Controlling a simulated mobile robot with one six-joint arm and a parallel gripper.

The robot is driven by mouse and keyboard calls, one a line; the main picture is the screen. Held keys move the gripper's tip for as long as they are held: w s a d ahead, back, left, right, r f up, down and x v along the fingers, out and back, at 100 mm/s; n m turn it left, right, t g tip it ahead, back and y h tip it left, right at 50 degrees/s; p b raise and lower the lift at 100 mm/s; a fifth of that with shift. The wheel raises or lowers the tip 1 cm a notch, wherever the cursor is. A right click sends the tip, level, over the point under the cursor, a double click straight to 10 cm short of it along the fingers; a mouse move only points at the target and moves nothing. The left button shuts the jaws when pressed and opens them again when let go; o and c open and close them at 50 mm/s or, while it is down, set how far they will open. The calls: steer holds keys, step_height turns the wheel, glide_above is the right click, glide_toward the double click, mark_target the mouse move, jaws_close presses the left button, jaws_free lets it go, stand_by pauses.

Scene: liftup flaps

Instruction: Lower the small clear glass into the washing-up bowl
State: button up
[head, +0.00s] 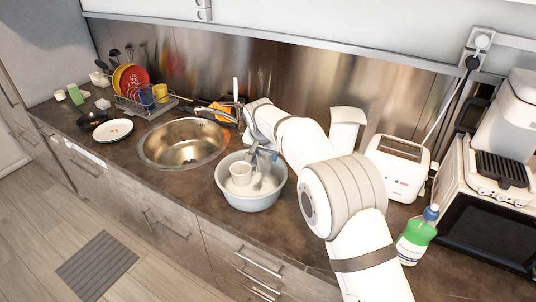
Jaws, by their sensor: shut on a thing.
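A pale grey washing-up bowl (252,203) stands on the dark counter, right of the sink. A white cup (239,175) is inside its left part. My gripper (263,160) reaches down over the back right part of the bowl, its fingers shut. Something see-through shows faintly at the fingers, over the bowl; I take it for the small clear glass, but its outline is too small and pale to make out. I cannot tell whether it touches the bowl's floor or the white cup.
A plate (114,131), dark pan (92,119) and dish rack (150,106) lie further left. A toaster (398,167), green detergent bottle (415,238) and small oven (490,200) stand right.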

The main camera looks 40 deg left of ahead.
step_height(320, 180, down, 9)
steer(key=b, duration=0.6)
stand_by(0.8)
steer(key=shift+f+b, duration=1.7)
steer(key=shift+f, duration=0.4)
stand_by(1.3)
steer(key=o, duration=1.1)
steer(key=shift+c, duration=0.2)
steer(key=shift+b+v, duration=0.6)
steer(key=shift+v, duration=3.35)
